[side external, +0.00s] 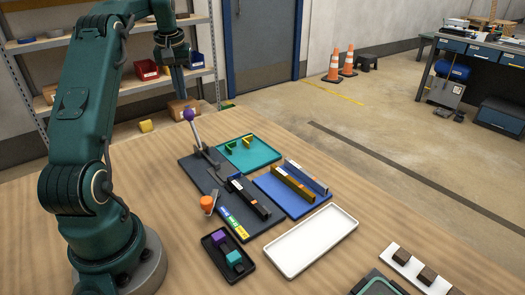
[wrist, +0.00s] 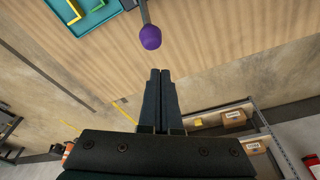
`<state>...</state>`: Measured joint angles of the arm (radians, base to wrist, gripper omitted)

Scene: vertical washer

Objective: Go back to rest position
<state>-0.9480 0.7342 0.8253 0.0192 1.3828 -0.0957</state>
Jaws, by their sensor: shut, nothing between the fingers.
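My gripper (side external: 182,92) hangs over the far edge of the wooden table, just above the purple knob of the lever. In the wrist view its two dark fingers (wrist: 160,74) are together, with nothing between them. The purple knob (side external: 188,114) tops a grey lever that stands tilted on a dark base plate (side external: 190,167). In the wrist view the knob (wrist: 150,37) appears just beyond the fingertips, with a visible gap in that picture. An orange knob (side external: 207,203) and a black bar (side external: 250,197) are also on the plate.
A teal tray (side external: 265,159) holds yellow and green pieces. A blue tray (side external: 266,184) holds long bars. An empty white tray (side external: 310,242) and a black tray (side external: 246,267) with small blocks are nearer. Shelving (side external: 28,46) stands behind my arm. The table's left front is clear.

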